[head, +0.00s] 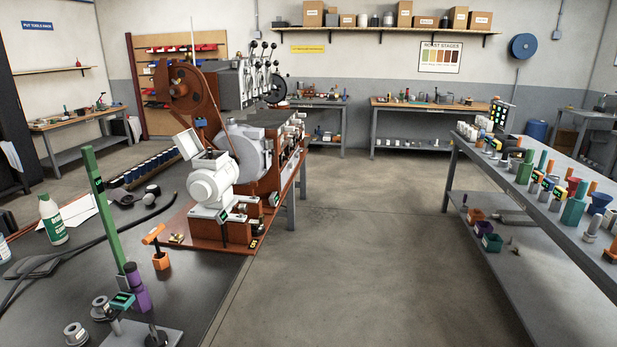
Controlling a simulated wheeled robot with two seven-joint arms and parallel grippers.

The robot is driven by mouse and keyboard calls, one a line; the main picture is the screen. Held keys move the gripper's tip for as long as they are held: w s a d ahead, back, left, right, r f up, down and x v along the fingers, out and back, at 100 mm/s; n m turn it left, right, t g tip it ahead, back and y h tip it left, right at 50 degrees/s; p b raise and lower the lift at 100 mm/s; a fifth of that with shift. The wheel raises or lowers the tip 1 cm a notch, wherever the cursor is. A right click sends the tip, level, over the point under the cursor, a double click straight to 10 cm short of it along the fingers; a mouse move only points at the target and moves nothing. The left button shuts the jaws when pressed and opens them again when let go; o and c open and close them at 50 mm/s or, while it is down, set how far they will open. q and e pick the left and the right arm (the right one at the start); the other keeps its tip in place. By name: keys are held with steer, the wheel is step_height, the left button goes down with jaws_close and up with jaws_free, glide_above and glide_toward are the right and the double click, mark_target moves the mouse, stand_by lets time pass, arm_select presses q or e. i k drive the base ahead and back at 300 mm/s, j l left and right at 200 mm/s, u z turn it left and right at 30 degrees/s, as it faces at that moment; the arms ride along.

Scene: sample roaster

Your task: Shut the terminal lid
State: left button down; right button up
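A white motor (212,187) stands on the reddish-brown base of a machine, left of the picture's middle. On top of it is a box-shaped terminal housing (209,165). A pale flat lid (188,145) stands up at the housing's left side, tilted open. The inside of the housing is too small to make out. Neither of my grippers is in view.
A dark bench (200,290) in front carries a green post (103,215), an orange-handled tool (154,236) and a bottle (53,219). A grey bench (560,222) on the right holds many small tools. Open floor (370,235) lies between them.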

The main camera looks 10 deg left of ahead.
mark_target(188, 141)
steer(key=i+u, duration=0.1)
steer(key=i, duration=0.6)
steer(key=i+l+u, duration=0.15)
steer(key=i, duration=0.55)
